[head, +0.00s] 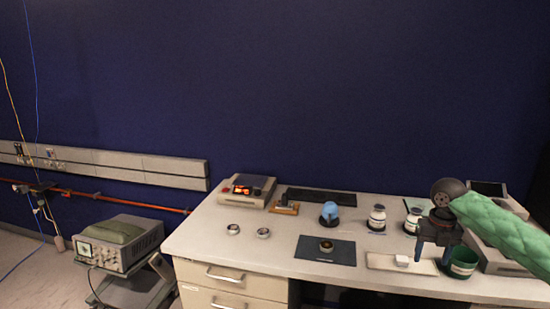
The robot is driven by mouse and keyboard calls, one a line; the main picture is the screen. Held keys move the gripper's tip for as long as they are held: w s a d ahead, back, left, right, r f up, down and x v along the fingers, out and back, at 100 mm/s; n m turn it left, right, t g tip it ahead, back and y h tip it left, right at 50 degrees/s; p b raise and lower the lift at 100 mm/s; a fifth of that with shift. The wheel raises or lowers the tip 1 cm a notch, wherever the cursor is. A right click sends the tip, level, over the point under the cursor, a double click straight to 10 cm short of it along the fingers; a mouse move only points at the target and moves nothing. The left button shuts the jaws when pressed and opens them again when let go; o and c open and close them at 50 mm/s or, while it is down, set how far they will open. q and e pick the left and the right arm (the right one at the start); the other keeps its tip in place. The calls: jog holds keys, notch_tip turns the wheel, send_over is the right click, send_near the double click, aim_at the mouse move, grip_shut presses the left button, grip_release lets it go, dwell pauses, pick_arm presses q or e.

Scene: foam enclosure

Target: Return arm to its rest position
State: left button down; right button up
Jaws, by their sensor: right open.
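My right arm (500,233), in a green quilted sleeve, comes in from the right edge. My right gripper (433,258) points down over the right part of the white table (215,245). It is open, and I see nothing between its fingers. It hangs by the right end of a pale tray (382,262) that bears a small white block (402,259). A green cup (462,263) stands just right of the gripper. My left gripper is not in view.
Two white jars (377,217) with dark lids stand behind the tray; the arm is close to the right one. A dark mat (310,250) bears a small round item. A blue-topped object (329,211) and a boxy device (246,191) stand further left.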

jog(key=a+f+m+t+y, duration=0.1)
jog(key=a+f+m, duration=0.35)
jog(key=f, duration=0.65)
jog(key=a+f+m, duration=0.3)
jog(key=a+f, duration=0.3)
jog(key=f, duration=0.5)
jog(key=s+a+f+m+y, duration=0.1)
jog(key=s+a+f+m, duration=0.35)
jog(key=f, duration=0.45)
jog(key=s+a+f+m, duration=0.3)
jog(key=s+f+m, duration=0.15)
jog(key=f, duration=0.55)
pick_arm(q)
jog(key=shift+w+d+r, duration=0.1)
pick_arm(e)
jog(key=s+a+f+m, duration=0.2)
jog(key=s+f+m, duration=0.3)
jog(key=s+f, duration=0.3)
jog(key=s+a+f+m+h, duration=0.1)
jog(key=s+a+f+m, duration=0.2)
jog(key=s+f, duration=0.5)
jog(key=s+a+f+m, duration=0.3)
jog(key=s+f+m, duration=0.3)
jog(key=s, duration=1.2)
notch_tip(320, 180, down, 3)
jog(key=shift+s+a+r+m, duration=0.2)
jog(key=shift+s+m, duration=0.15)
